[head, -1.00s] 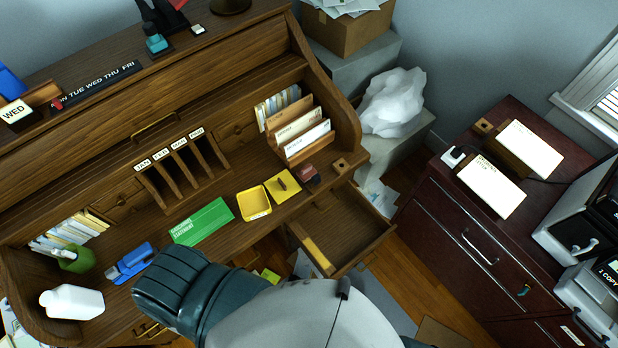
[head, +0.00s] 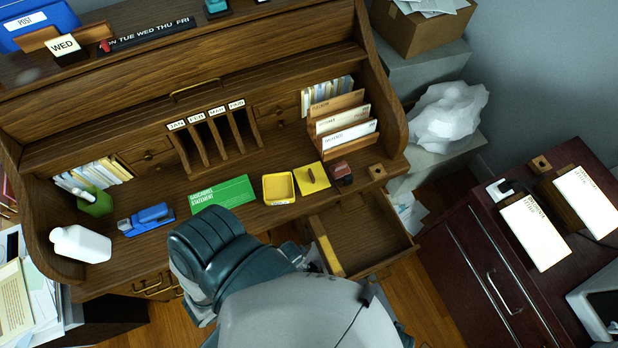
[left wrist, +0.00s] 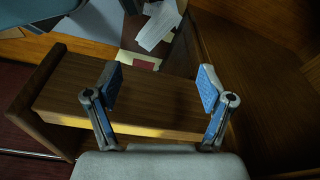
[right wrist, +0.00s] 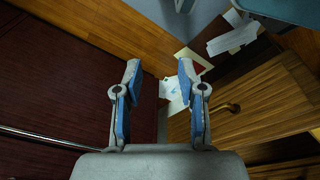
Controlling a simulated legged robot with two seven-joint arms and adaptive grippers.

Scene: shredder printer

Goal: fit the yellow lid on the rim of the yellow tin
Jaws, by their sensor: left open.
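The yellow tin (head: 279,188) stands open-topped on the desk's writing surface in the head view, its inside looking empty. The yellow lid (head: 313,178) lies flat just right of it, a small dark brown piece on its top. The lid is off the tin and beside it. My left gripper (left wrist: 161,82) is open and empty in the left wrist view, over a wooden drawer-like part. My right gripper (right wrist: 159,80) is open and empty in the right wrist view, above the floor by the dark red cabinet. Neither gripper's fingers show in the head view; tin and lid show in neither wrist view.
An open drawer (head: 365,240) juts out below the lid. A green booklet (head: 222,193), a blue stapler (head: 146,219) and a white bottle (head: 80,244) lie left of the tin. A dark red stamp-like block (head: 342,172) and a letter rack (head: 343,128) are near the lid.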

